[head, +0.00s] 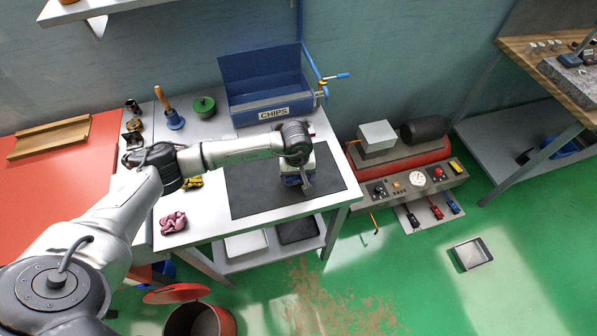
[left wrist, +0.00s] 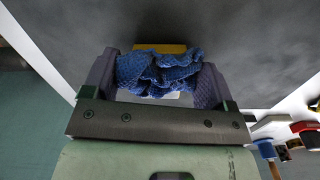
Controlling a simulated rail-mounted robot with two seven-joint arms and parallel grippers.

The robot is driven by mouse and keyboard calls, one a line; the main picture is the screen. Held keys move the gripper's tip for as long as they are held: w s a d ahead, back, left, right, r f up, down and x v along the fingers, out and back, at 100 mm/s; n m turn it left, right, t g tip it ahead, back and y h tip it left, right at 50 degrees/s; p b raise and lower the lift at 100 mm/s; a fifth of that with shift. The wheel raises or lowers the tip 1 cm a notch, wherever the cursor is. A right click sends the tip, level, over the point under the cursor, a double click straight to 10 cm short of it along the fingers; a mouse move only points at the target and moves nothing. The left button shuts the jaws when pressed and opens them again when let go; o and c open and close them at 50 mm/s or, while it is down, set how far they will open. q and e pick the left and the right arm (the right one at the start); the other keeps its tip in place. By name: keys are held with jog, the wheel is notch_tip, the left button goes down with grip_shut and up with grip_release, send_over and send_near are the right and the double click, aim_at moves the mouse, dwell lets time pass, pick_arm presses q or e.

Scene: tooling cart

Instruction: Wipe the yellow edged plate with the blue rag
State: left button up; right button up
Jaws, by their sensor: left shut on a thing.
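My left gripper (head: 298,182) is low over the dark mat (head: 245,190) on the workbench, fingers pointing down. In the left wrist view its two fingers (left wrist: 157,78) are closed on the crumpled blue rag (left wrist: 158,70), which fills the space between them. A yellow edge (left wrist: 162,48) of the plate shows just beyond the rag, and a pale strip shows below it. The rag covers most of the plate, and I cannot tell whether they touch. In the head view, my gripper and wrist hide most of the plate. My right gripper is not seen.
A blue CHIPS bin (head: 262,92) stands behind the mat. A purple rag (head: 173,222) lies at the bench's front left, with a yellow rag (head: 193,183) behind it. A green-lidded pot (head: 204,107) and a blue-based brush (head: 174,120) stand at the back. The mat's front left is clear.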

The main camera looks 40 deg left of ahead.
pick_arm(q)
jog(key=r, duration=0.1)
jog(key=r+p, duration=0.1)
jog(key=r, duration=0.2)
jog(key=shift+w+a, duration=0.2)
jog(key=shift+a, duration=0.15)
jog(key=shift+r+p, duration=0.35)
jog(key=shift+s+d+r+p, duration=0.15)
jog(key=shift+r+p, duration=0.3)
jog(key=shift+r, duration=0.25)
jog(key=shift+r+p, duration=0.5)
jog(key=shift+r, duration=0.45)
